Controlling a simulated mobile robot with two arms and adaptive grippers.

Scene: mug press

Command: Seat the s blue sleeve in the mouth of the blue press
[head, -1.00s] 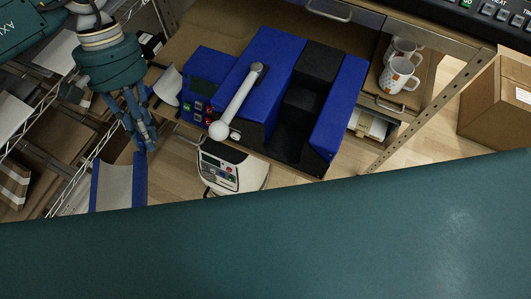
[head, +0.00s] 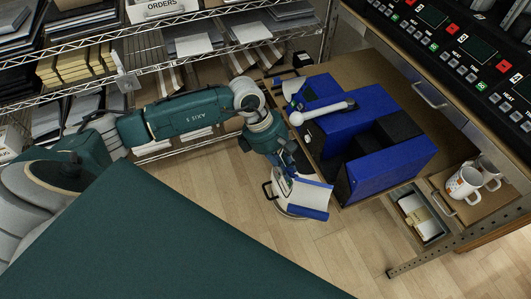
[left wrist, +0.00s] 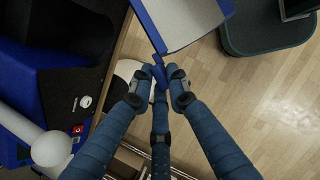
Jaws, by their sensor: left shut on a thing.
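The blue sleeve (head: 306,194), a curved pale sheet with blue edge strips, hangs from my left gripper (head: 286,164) in the head view. In the left wrist view the sleeve (left wrist: 185,20) is at the top, and my left gripper's fingers (left wrist: 163,76) are closed on its blue edge tab. The blue press (head: 382,171) stands on the bench to the right of the sleeve, with a white ball-ended lever and a dark middle channel. The sleeve is outside the press, apart from it. The press also shows at the left of the left wrist view (left wrist: 30,80). My right gripper is not in view.
Mugs (head: 464,183) stand on a shelf at the right, near an open drawer (head: 417,215). Wire shelving (head: 200,60) stands behind my arm. The wooden floor in front is clear.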

